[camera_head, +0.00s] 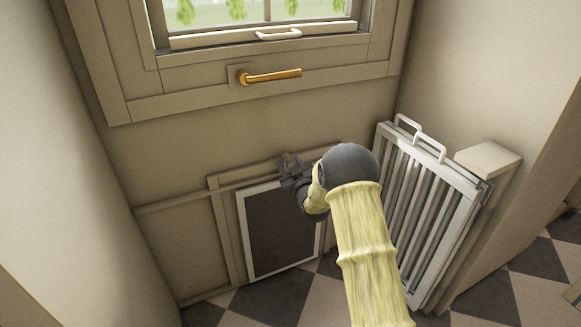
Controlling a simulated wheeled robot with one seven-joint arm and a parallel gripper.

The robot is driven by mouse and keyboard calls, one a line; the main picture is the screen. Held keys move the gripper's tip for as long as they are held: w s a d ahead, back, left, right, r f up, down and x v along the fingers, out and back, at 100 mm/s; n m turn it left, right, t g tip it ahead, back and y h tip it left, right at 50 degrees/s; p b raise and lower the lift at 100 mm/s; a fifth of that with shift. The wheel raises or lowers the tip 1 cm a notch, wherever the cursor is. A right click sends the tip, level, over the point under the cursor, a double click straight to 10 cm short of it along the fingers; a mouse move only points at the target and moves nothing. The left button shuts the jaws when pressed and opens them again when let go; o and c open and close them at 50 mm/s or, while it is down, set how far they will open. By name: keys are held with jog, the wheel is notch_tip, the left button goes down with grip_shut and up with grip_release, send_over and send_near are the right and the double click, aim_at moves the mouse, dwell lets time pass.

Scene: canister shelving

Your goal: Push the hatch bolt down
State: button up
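The hatch is a dark panel with a white edge (270,235), set in a beige frame low on the back wall. My gripper (290,166) is at the hatch's upper right part, in front of the top of the frame. It is small and dark in this view, and I cannot tell whether its fingers are open or shut, or whether they touch anything. I cannot make out the hatch bolt; my gripper and wrist cover the upper right part of the hatch, where it may be hidden.
Above is a window with a white pull (278,34) and a brass lever handle (270,76) below it. A white slatted gate (415,200) stands close to the right of my arm, beside a beige post (488,160). Checkered floor (270,297) lies below.

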grip_shut()
jog(key=f, duration=0.1)
jog(key=f+b, duration=0.2)
jog(key=shift+d+f, duration=0.2)
jog(key=shift+d, duration=0.05)
jog(key=shift+o, duration=0.4)
grip_release()
jog(key=shift+f, duration=0.1)
jog(key=shift+a, duration=0.1)
